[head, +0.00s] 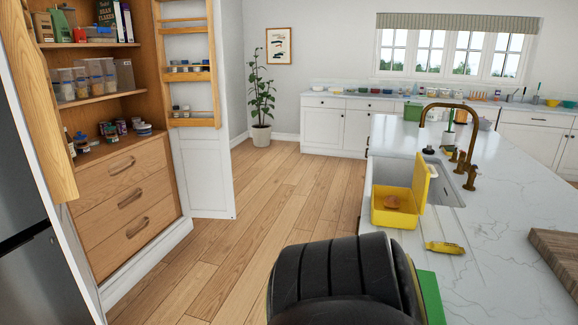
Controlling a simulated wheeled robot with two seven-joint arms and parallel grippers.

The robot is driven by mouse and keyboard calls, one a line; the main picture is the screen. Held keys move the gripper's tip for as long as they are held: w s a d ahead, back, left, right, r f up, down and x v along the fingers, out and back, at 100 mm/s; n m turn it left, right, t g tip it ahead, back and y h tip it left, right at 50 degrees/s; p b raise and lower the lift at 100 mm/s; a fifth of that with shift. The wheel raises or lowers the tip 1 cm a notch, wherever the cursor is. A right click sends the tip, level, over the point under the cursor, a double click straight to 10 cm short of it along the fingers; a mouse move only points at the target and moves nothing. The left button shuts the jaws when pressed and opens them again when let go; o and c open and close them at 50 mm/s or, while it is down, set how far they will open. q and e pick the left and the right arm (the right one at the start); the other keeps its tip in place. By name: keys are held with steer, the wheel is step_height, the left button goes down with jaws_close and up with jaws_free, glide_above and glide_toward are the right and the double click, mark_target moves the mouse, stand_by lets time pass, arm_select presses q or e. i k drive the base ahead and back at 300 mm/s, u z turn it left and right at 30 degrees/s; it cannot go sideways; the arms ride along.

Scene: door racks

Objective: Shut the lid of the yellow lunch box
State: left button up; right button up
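The yellow lunch box (396,219) stands on the pale marble island counter, by the edge of the sink. Its lid (420,182) is open and stands up steeply along the box's right side. A small brown item (393,202) lies inside the box. Neither of my grippers can be made out in the head view. A dark ribbed part, which seems to be mine, fills the bottom middle and hides what lies behind it.
A banana-like yellow thing (444,248) lies on the counter (485,225) right of the box. Behind are a sink (447,187) and brass tap (469,178). A wooden board (556,256) lies at right. An open pantry (118,190) stands at left; the wooden floor (275,200) between is clear.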

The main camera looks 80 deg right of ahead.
mark_target(421, 176)
steer(key=k, duration=1.4)
steer(key=z, duration=3.15)
